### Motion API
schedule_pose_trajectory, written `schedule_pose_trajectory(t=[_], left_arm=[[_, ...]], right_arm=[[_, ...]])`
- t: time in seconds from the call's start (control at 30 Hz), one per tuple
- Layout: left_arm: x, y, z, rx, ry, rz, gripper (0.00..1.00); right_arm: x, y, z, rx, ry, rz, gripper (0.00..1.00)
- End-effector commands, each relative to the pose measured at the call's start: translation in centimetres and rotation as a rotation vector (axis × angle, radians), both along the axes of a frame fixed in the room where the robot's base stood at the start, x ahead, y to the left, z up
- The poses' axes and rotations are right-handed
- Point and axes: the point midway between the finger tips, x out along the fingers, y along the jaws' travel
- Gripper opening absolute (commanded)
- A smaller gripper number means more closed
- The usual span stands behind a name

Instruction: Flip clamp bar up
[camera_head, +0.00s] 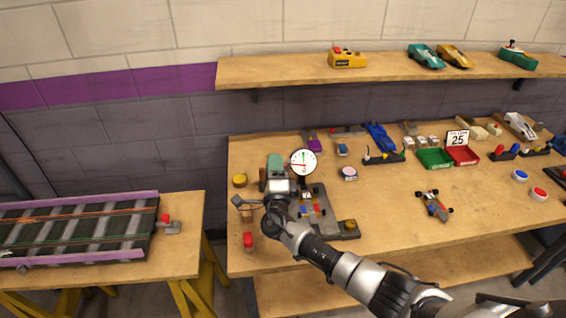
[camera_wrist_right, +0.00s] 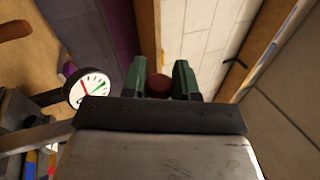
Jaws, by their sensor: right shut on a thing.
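My right gripper (camera_head: 275,162) is over the left part of the workbench, at the grey fixture (camera_head: 346,232) with a white dial gauge (camera_head: 303,161). In the right wrist view its green fingers (camera_wrist_right: 160,80) are closed around a dark red rounded knob (camera_wrist_right: 159,87), which looks like the end of the clamp bar. The rest of the bar is hidden behind the gripper, so its tilt cannot be told. The gauge also shows in the right wrist view (camera_wrist_right: 88,90), left of the fingers. Small red and blue parts sit on the fixture. My left gripper is not in view.
A yellow puck (camera_head: 240,180) and a red object (camera_head: 248,241) lie left of the fixture. A toy car (camera_head: 434,205), green bin (camera_head: 434,158) and red bin (camera_head: 463,155) are to the right. A shelf (camera_head: 290,70) runs above. The slot track (camera_head: 75,230) is at far left.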

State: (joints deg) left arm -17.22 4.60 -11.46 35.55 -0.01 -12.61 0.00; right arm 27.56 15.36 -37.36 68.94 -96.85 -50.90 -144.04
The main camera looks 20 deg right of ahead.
Motion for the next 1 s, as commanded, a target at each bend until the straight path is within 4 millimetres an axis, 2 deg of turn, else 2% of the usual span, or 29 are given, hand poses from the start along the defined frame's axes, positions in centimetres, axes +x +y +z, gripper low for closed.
schedule_pose_trajectory(t=[0.6,0.63,0.73,0.77,1.0], left_arm=[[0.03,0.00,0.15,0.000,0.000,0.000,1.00],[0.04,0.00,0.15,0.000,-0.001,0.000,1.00],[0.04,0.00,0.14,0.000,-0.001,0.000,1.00],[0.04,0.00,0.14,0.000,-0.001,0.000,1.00],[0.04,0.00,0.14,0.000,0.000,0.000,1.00]], right_arm=[[0.15,0.75,-0.11,-0.040,0.010,0.003,0.00],[0.15,0.75,-0.11,-0.040,0.010,0.003,0.32],[0.14,0.72,-0.12,-0.040,0.010,0.003,0.47],[0.14,0.71,-0.12,-0.040,0.010,0.003,0.51],[0.12,0.64,-0.13,-0.038,0.010,0.001,0.51]])
